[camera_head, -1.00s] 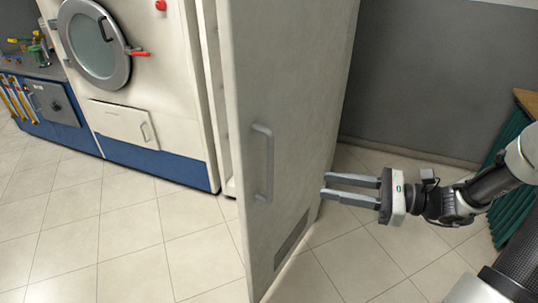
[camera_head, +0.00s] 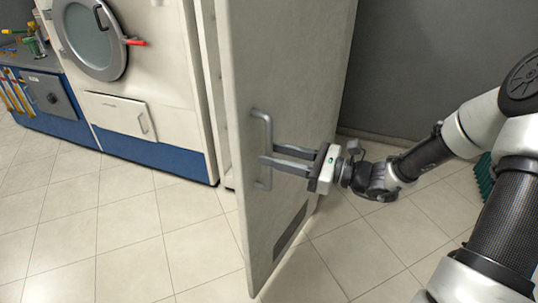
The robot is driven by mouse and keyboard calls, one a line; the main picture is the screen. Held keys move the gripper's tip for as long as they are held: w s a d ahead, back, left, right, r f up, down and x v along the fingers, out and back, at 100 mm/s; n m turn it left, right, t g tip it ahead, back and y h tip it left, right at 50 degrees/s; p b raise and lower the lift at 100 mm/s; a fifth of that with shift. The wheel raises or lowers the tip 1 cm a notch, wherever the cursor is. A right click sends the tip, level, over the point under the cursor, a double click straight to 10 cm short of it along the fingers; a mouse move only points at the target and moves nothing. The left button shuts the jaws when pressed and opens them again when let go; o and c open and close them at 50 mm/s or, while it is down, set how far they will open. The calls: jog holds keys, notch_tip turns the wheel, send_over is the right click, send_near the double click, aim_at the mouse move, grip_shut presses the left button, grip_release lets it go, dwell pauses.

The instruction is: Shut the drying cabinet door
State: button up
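The drying cabinet door (camera_head: 290,60) is a tall grey panel standing open, seen at a slant in the middle of the view. A grey vertical bar handle (camera_head: 266,130) sits on its face near the left edge, and a vent grille (camera_head: 290,233) is low on it. My gripper (camera_head: 264,166) points left with two parallel fingers apart. Its fingertips overlap the handle's lower half in the picture. I cannot tell whether they touch the handle or the door. A narrow strip of the cabinet (camera_head: 209,80) shows behind the door's left edge.
A white and blue machine (camera_head: 165,75) with a round glass door (camera_head: 92,40) stands at the left. A blue counter (camera_head: 50,125) with tools is at the far left. A grey wall (camera_head: 430,80) is behind my arm. Tiled floor (camera_head: 110,230) is clear at the front left.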

jog(key=shift+x, duration=0.85)
jog(key=shift+c, duration=0.5)
grip_shut()
jog(key=shift+a, duration=0.15)
